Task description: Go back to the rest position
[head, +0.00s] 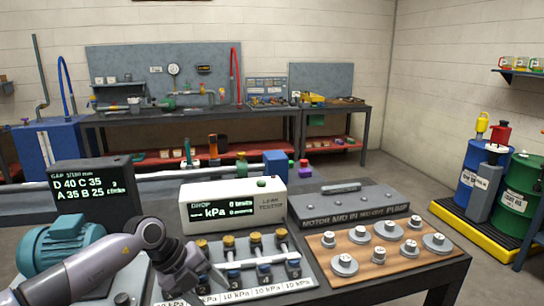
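My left arm reaches in from the lower left. Its gripper (208,284) is low in the view, at the left end of a row of small brass-capped fittings (255,239). I cannot tell whether its fingers are apart, or whether they touch anything. My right gripper is not in view. A teal motor (62,245) lies behind the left forearm, which partly hides it. A white leak tester (234,204) with a dark display stands behind the fittings.
A dark gauge display (95,186) stands at the left. A wooden board (379,262) with several grey knobbed discs lies at the right of the table. Behind it is a grey lidded box (352,205). Drums (521,190) stand on a yellow-edged pallet at far right. Open floor lies between.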

